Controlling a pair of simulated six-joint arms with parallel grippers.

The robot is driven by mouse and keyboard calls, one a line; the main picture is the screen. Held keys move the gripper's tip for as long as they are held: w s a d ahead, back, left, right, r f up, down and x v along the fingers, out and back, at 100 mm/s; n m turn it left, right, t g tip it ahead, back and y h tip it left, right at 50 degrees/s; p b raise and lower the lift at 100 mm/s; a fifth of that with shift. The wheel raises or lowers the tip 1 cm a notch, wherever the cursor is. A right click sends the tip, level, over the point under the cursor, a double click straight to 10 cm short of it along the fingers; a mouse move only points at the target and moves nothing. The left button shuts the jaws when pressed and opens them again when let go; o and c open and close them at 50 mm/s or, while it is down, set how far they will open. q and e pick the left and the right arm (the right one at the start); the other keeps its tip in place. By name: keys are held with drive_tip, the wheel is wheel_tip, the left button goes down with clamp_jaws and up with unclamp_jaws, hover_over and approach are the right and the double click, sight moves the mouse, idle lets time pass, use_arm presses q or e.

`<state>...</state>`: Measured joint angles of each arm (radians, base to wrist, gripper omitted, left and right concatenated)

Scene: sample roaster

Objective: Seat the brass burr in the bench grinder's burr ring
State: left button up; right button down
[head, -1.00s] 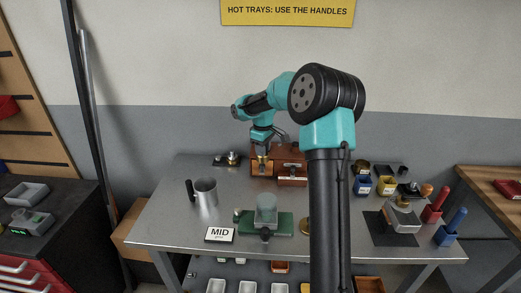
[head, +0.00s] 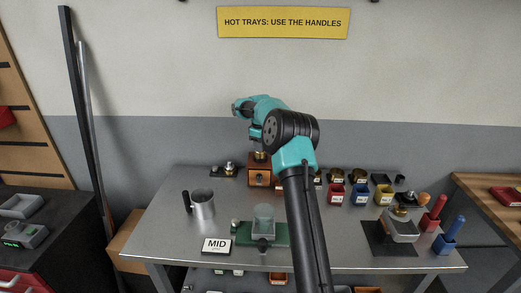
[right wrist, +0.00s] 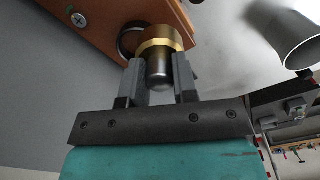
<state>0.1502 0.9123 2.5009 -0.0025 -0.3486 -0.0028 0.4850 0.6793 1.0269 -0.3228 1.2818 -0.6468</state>
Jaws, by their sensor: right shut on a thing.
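My right gripper (right wrist: 158,74) is shut on the brass burr (right wrist: 161,46), with a finger on each side of its steel lower part. The burr's brass band faces a brown wooden body, which looks like the bench grinder (right wrist: 98,22). A dark round ring (right wrist: 128,42) shows on that body right beside the burr; I cannot tell whether the burr is inside it or only next to it. In the head view the grinder (head: 260,176) stands at the back of the bench, partly hidden by my right arm. My left gripper is not in view.
Red, blue and yellow bins (head: 361,193) and a dark mat (head: 385,246) are on the right.

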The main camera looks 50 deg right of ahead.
drive_tip(key=shift+w+d+f, duration=0.2)
drive_tip(key=shift+w+d, duration=1.05)
drive_tip(key=shift+d, duration=0.2)
drive_tip(key=shift+f, duration=1.7)
drive_tip(key=shift+f, duration=0.15)
drive_tip(key=c, duration=0.9)
unclamp_jaws()
wheel_tip(320, 180, up, 12)
